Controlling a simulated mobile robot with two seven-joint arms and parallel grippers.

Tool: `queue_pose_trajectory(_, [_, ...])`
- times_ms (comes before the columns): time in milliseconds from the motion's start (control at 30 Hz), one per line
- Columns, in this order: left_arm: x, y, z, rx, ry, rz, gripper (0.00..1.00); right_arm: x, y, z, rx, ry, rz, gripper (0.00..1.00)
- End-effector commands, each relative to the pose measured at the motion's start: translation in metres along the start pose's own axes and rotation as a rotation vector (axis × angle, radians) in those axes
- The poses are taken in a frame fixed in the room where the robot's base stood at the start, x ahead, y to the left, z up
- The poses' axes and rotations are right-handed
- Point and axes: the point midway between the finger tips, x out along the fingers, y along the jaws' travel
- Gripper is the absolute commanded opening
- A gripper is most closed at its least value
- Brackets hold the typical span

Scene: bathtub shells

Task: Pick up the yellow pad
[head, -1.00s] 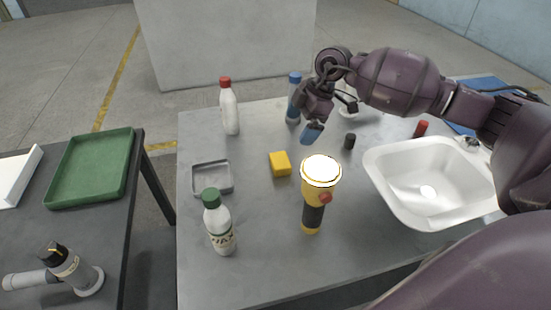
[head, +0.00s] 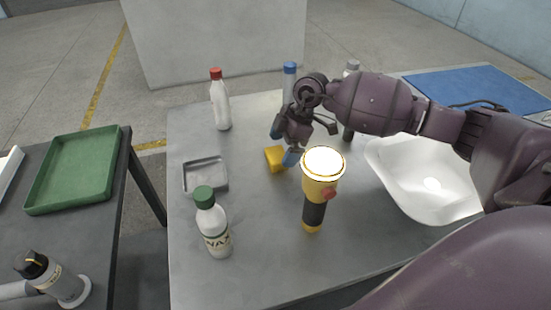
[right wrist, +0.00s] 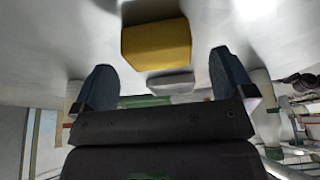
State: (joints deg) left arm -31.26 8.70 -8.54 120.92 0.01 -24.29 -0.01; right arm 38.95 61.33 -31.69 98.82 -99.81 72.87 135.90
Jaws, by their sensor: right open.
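The yellow pad (head: 274,158) lies on the grey table, right of the small grey tray, in the head view. In the right wrist view the yellow pad (right wrist: 156,44) shows ahead of the fingers and between their lines. My right gripper (head: 283,143) is open and empty, just above and beside the pad, its blue fingertips spread around it and partly covering its right side. The two fingers (right wrist: 160,85) stand wide apart in the right wrist view. I cannot tell whether a finger touches the pad. My left gripper is not in view.
A yellow flashlight (head: 318,190) stands near the pad. A WAX bottle (head: 213,222), a grey tray (head: 205,176), a red-capped bottle (head: 220,103) and a blue-capped bottle (head: 289,80) stand around. A white basin (head: 425,190) is at right, a green tray (head: 75,170) at left.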

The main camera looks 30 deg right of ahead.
Motion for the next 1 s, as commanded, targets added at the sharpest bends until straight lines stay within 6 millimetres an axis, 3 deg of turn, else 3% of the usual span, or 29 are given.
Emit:
queue_pose_trajectory(33, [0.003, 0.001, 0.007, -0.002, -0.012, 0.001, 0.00, 0.014, 0.000, 0.001, 0.002, -0.001, -0.008, 1.00])
queue_pose_trajectory(167, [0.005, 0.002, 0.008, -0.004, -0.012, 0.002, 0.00, 0.029, 0.001, 0.001, 0.002, 0.000, -0.006, 1.00])
queue_pose_trajectory(433, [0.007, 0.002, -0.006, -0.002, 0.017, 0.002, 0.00, 0.030, 0.002, -0.001, 0.000, 0.000, 0.001, 1.00])
queue_pose_trajectory(767, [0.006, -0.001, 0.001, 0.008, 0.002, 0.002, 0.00, 0.030, 0.001, 0.000, 0.001, 0.000, 0.000, 0.52])
queue_pose_trajectory(1000, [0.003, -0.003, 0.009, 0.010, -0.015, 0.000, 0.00, 0.029, 0.001, -0.001, 0.000, 0.000, 0.000, 0.51])
